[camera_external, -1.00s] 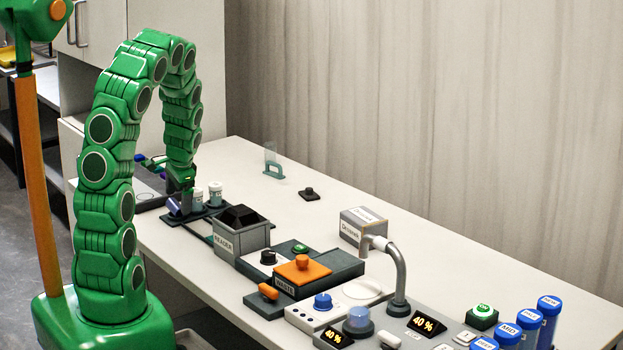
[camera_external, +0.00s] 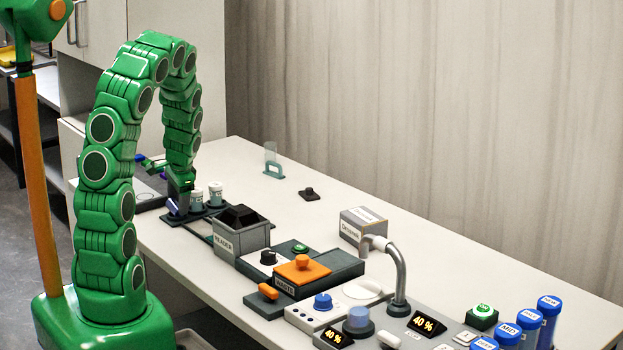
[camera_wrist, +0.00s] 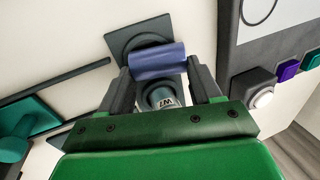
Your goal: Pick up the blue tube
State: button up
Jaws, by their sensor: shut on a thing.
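The blue tube (camera_wrist: 158,62) lies crosswise between the two fingers of my gripper (camera_wrist: 160,80) in the wrist view. It is blue-violet and my gripper is shut on it. In the external view, the tube (camera_external: 172,207) is a small blue-violet shape under my gripper (camera_external: 179,200), at the far left of the bench. Part of it is hidden by the fingers. I cannot tell whether it touches the dark base under it.
A small jar marked W1 (camera_wrist: 162,97) is close to the tube. White-capped jars (camera_external: 215,192) stand just right of my gripper. A grey box marked READER (camera_external: 241,237) is nearby. Other blue tubes (camera_external: 548,308) stand at the far right. The bench's back is mostly clear.

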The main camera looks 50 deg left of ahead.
aim_at(177, 202)
jog(key=shift+r, duration=0.1)
jog(key=shift+r, duration=0.3)
notch_tip(177, 202, up, 2)
jog(key=shift+r, duration=0.2)
jog(key=s+d+r, duration=0.8)
jog(key=s+r, duration=0.1)
jog(key=s, duration=0.2)
jog(key=shift+d+r, duration=0.3)
jog(key=shift+r, duration=0.1)
